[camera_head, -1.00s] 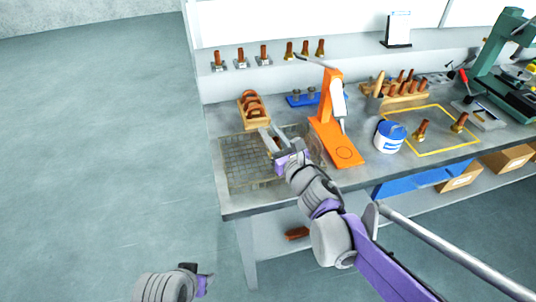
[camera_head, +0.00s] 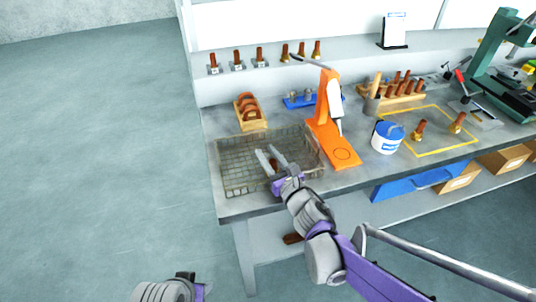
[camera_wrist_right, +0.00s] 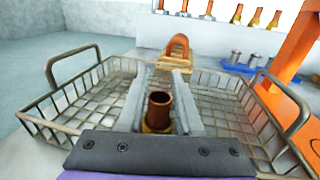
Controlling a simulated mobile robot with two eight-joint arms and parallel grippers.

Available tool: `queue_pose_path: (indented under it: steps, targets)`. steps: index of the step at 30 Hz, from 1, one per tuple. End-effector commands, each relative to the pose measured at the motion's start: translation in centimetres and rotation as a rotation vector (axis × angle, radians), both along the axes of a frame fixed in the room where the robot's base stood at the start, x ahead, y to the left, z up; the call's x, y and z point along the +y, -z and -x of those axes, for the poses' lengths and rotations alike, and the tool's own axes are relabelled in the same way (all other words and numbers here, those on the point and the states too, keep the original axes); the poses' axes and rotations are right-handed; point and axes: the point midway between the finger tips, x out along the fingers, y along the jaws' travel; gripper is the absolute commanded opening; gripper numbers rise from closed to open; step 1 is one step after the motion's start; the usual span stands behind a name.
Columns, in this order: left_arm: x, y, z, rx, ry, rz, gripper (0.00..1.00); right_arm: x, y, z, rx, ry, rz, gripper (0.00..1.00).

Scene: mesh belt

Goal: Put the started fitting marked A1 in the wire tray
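The wire tray (camera_head: 232,187) sits at the left front of the bench; its mesh walls and two handles also show in the right wrist view (camera_wrist_right: 40,122). A fitting, a copper tube with a brass base (camera_wrist_right: 158,112), stands upright between the fingers of my right gripper (camera_head: 269,157), inside the tray's outline. The fingers are spread, with a narrow gap on each side of the fitting. No A1 mark is legible, and the fitting's foot is partly hidden by the gripper. My left gripper (camera_head: 196,288) is at the bottom edge, away from the bench, its fingers unclear.
Behind the tray is a wooden rack with copper bends (camera_head: 250,112). An orange stand (camera_head: 330,130) rises close at its right. Further right are a blue-white tub (camera_head: 388,137) and two fittings (camera_head: 418,131) in a yellow outline. More fittings stand on the back shelf (camera_head: 238,60).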

Motion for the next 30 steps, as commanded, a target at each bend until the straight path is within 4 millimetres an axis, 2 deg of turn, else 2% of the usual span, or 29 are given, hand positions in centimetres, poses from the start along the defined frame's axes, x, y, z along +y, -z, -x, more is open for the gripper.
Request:
queue_pose_path:
  steps: [1,3,14,17,24,30]
  targets:
    - [0.0,0.0,0.0,0.0,0.0,0.0,0.5,0.0,0.0,0.0,0.0,0.0,0.0,0.45]
    - [0.0,0.0,0.0,0.0,0.0,0.0,0.5,0.0,0.0,0.0,0.0,0.0,0.0,0.56]
    - [0.0,-0.3,0.0,-0.001,0.0,0.0,0.5,-0.1,-0.4,0.2,0.0,0.0,0.0,0.56]
    - [0.0,-0.2,0.0,-0.001,0.0,0.0,0.5,-0.8,-0.4,1.3,0.0,0.001,-0.001,0.56]
    - [0.0,-0.3,0.0,-0.001,0.0,0.0,0.5,-3.3,-0.4,5.8,0.0,0.002,0.0,0.56]
    - [0.0,-0.5,0.0,-0.001,0.0,0.0,0.5,-5.1,-0.4,9.0,0.0,0.001,0.0,0.56]
